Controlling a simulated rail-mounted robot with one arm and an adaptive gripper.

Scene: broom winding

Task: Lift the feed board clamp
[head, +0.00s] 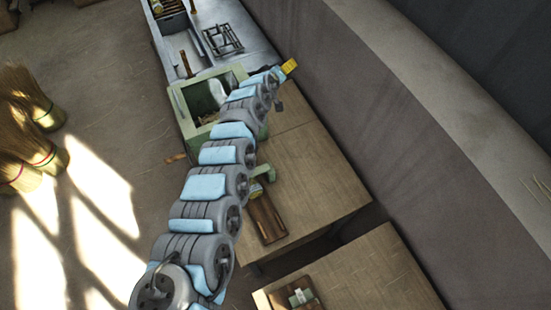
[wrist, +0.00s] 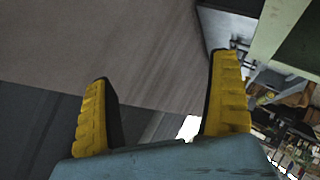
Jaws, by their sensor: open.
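My gripper (head: 289,67) shows as a small yellow tip at the far end of my blue-and-grey arm, beside the wall and past the green machine (head: 183,110). In the wrist view my gripper (wrist: 161,68) has its two yellow fingers wide apart with nothing between them. I cannot make out the feed board clamp for certain. A green part (head: 265,172) shows beside my arm, close to a dark wooden board (head: 266,220) on the bench; my arm hides part of that area.
A wooden bench (head: 315,175) stands right of my arm, with a second bench (head: 375,275) across a gap. A grey metal table (head: 240,22) holds a wire rack (head: 222,40). The wall (head: 400,120) runs close along the right. Straw brooms (head: 30,155) stand left on open floor.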

